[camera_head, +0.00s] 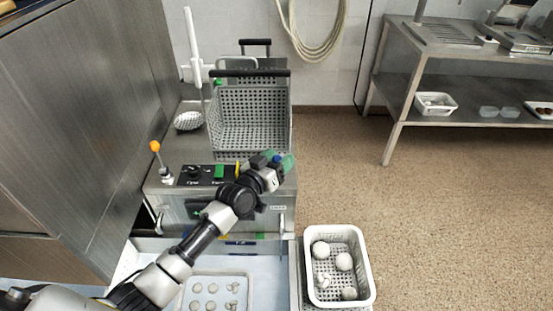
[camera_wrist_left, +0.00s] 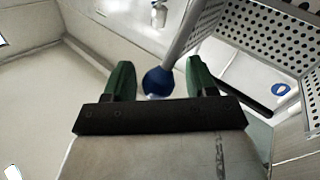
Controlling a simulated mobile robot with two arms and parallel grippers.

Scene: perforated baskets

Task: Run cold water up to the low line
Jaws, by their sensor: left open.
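My left gripper (camera_head: 286,163), with green fingers, is at the right front corner of the steel fryer-like unit (camera_head: 240,212). In the left wrist view its two fingers are open, with a blue ball knob (camera_wrist_left: 158,82) on a grey stem between them. I cannot tell whether the fingers touch the knob. In the head view the knob is mostly hidden by the gripper. A lever with an orange knob (camera_head: 155,147) stands at the unit's left. The basin (camera_head: 138,258) shows in front, partly hidden by my arm; its water level and low line cannot be made out.
A perforated basket (camera_head: 250,118) with a black handle stands on the unit, just behind the gripper. A control panel (camera_head: 207,175) is on top. A white basket (camera_head: 366,262) with several pale round items is at right front. A steel wall (camera_head: 70,130) bounds the left.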

